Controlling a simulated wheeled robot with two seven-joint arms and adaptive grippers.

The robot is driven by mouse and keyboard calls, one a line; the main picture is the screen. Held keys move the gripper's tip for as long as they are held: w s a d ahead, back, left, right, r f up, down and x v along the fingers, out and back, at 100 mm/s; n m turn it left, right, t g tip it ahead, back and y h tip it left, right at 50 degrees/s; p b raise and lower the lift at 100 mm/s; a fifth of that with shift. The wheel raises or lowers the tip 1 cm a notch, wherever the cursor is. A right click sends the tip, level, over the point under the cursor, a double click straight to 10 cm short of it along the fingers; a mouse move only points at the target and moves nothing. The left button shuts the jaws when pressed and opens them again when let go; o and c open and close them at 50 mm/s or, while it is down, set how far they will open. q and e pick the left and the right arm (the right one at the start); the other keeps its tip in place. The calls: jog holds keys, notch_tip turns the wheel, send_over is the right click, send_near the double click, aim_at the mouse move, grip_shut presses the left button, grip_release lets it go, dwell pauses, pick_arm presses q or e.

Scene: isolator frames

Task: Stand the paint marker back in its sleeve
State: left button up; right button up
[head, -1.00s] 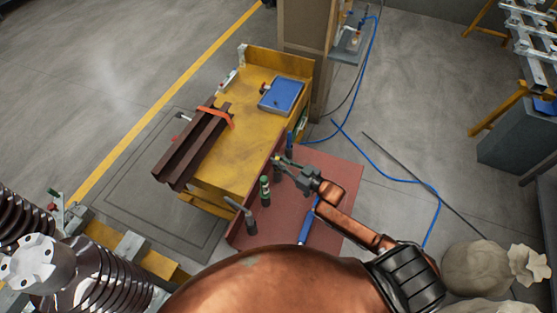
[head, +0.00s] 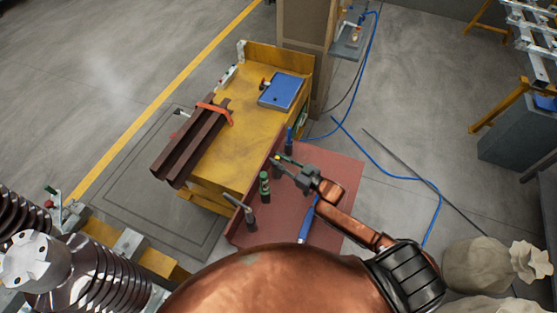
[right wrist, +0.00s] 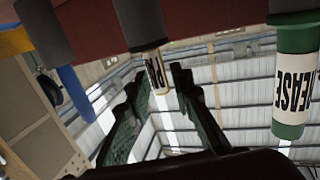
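The paint marker has a pale label with black letters and a yellow end; it shows in the right wrist view (right wrist: 156,72), where the picture is upside down. It sticks out of a dark sleeve (right wrist: 139,22) and looks slightly tilted in it; how deep it sits is hidden. In the head view its yellow end (head: 276,160) shows at the tips of my right gripper (head: 281,161). In the wrist view that gripper (right wrist: 158,75) is open, one finger on each side of the marker, with gaps visible. My left gripper is out of view.
A green grease marker (right wrist: 294,80) in its sleeve and a blue one (right wrist: 75,92) stand close on either side. A grey tool (head: 240,205) leans in another holder. A blue-handled item (head: 307,222) lies on the red mat (head: 338,178). The yellow bench (head: 222,150) is beyond.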

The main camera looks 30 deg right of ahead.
jog(key=shift+o, duration=1.1)
jog(key=v, duration=1.2)
